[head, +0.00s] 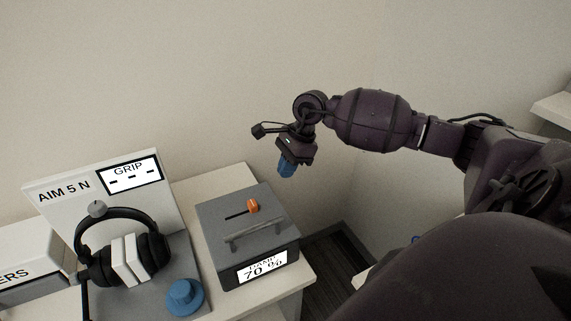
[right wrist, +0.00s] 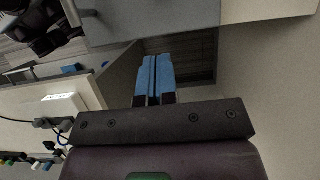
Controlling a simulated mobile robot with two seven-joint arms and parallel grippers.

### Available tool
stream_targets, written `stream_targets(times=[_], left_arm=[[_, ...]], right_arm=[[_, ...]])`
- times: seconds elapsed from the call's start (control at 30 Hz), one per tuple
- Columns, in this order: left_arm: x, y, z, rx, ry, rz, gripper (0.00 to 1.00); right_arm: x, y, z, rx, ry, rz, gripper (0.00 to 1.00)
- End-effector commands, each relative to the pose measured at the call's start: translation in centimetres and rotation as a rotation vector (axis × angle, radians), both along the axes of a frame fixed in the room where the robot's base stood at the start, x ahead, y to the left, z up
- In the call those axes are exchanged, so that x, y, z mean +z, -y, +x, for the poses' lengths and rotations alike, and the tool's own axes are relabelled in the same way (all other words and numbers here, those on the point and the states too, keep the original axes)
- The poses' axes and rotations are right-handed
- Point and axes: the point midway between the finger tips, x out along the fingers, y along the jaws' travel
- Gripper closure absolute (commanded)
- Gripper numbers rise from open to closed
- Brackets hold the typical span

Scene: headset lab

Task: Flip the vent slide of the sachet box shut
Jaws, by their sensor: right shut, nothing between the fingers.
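The sachet box (head: 225,215) is a grey box on the table, with a bar handle (head: 260,233) on top and a display reading 70 % on its front. Its vent slide (head: 253,206) is an orange knob at the right end of a dark slot in the lid. My right gripper (head: 286,168) is shut and empty, with blue fingertips pointing down, above and to the right of the box and apart from it. In the right wrist view its blue fingers (right wrist: 153,80) are together. My left gripper is not in view.
Left of the box, a headset (head: 155,250) hangs on a stand before a panel (head: 60,193) reading AIM 5 N. A blue knob (head: 184,296) sits near the front. The wall is close behind the table, and a gap opens to the right of it.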

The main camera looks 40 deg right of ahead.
Motion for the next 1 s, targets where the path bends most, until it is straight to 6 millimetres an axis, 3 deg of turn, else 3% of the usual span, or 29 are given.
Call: stream_targets(times=[0.37,0.63,1.0], left_arm=[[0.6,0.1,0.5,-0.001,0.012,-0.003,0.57],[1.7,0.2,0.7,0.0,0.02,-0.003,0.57],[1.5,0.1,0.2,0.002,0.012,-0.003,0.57]], right_arm=[[-6.2,-2.5,0.6,-0.001,-0.002,0.002,1.0],[-5.9,-5.6,1.3,0.002,0.001,0.001,1.0],[-6.1,-6.3,1.5,0.0,-0.001,-0.001,1.0]])
